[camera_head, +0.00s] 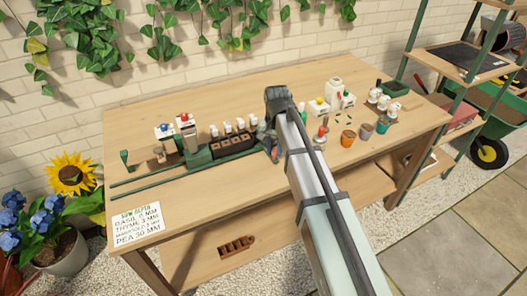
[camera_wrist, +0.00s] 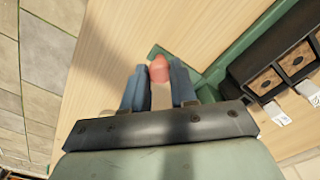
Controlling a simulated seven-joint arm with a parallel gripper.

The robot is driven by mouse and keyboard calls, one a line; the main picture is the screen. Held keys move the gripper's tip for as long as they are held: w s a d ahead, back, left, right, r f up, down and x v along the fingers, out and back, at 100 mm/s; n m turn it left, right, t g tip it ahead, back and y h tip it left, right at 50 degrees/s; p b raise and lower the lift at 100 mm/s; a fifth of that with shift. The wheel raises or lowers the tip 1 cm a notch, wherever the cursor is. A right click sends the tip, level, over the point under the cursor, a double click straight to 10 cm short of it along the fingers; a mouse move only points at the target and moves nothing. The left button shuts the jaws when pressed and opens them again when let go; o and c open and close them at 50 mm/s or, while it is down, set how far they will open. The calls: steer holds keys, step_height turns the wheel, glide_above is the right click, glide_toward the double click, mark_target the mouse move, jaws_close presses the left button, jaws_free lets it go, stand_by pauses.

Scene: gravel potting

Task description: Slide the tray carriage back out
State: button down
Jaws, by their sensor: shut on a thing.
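The green tray carriage (camera_head: 222,153) sits on the bench and bears a dark tray (camera_head: 233,136) with several brown cells and white tags. Green rails (camera_head: 150,182) run from it toward the left front. In the wrist view, the carriage (camera_wrist: 207,80) lies beside the dark tray (camera_wrist: 243,68). A reddish knob (camera_wrist: 158,68) on the carriage's green end shows between the two blue fingers of my gripper (camera_wrist: 160,78). My gripper is shut on this knob. In the head view my gripper (camera_head: 272,150) is at the carriage's right end, and my arm partly hides it.
Dispensers with blue and red tops (camera_head: 175,140) stand by the rails at the left. Small pots (camera_head: 347,138) and white bottles stand on the right. A lettered card (camera_head: 137,222) lies at the front left.

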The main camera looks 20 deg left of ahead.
steer(key=shift+w+d, duration=0.3)
steer(key=shift+w, duration=0.05)
steer(key=c, duration=0.9)
jaws_free()
step_height(320, 180, up, 14)
steer(key=shift+f, duration=0.1)
